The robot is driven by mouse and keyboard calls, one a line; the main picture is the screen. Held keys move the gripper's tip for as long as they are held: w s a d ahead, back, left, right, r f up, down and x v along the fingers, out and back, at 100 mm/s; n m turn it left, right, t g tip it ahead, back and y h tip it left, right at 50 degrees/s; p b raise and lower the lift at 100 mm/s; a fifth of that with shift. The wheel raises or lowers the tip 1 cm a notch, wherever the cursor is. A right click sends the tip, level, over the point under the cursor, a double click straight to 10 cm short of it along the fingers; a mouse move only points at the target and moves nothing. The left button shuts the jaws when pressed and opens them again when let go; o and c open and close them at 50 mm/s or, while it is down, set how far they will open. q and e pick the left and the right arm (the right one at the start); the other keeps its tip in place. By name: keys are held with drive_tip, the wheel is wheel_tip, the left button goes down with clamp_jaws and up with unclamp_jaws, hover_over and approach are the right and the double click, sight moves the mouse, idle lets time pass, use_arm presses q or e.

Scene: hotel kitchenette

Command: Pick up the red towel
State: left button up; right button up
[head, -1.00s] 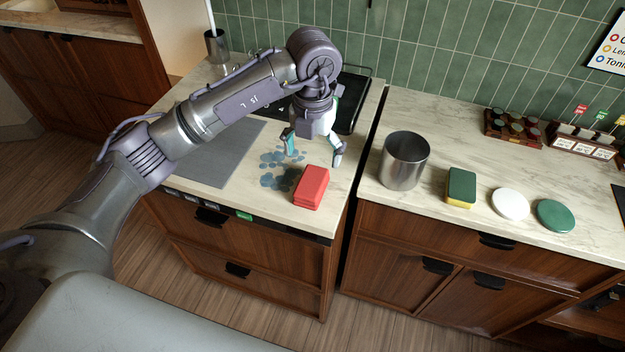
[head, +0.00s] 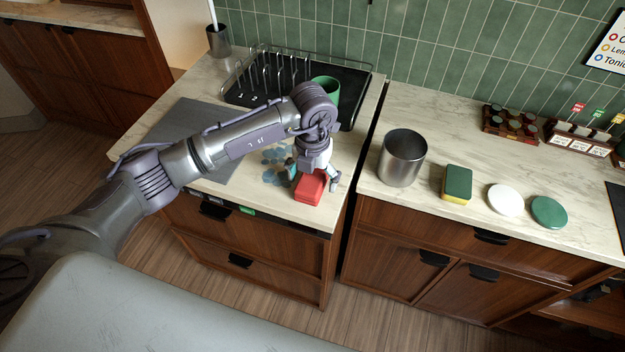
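The red towel (head: 309,188) is a folded red block lying near the front edge of the left counter, beside a patch of blue spots (head: 275,165). My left gripper (head: 312,183) is directly over the towel, pointing down. Its fingers are spread, one on the left side of the towel and one on the right. The gripper body hides the towel's back part. I cannot tell if the fingers touch it. My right gripper is not in view.
A steel canister (head: 403,158), a green-and-yellow sponge (head: 457,183), a white disc (head: 505,200) and a green disc (head: 549,212) stand on the right counter. Behind my arm are a dish rack (head: 270,85) and a green cup (head: 327,86). A grey mat (head: 185,122) lies left.

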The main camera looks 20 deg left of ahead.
sight(312, 179)
use_arm(q)
drive_tip(key=c, duration=1.2)
drive_tip(key=shift+o, duration=0.2)
drive_tip(key=shift+r, duration=0.15)
drive_tip(key=shift+r+b, duration=0.45)
drive_tip(key=shift+r, duration=0.2)
drive_tip(key=r, duration=0.1)
drive_tip(key=r+b, duration=0.1)
drive_tip(key=shift+s+r, duration=0.2)
drive_tip(key=shift+r, duration=0.15)
drive_tip(key=s+d+r+b, duration=0.2)
drive_tip(key=s+r, duration=0.4)
drive_tip(key=s, duration=0.5)
drive_tip(key=shift+d+r, duration=0.2)
drive_tip(key=shift+r, duration=0.2)
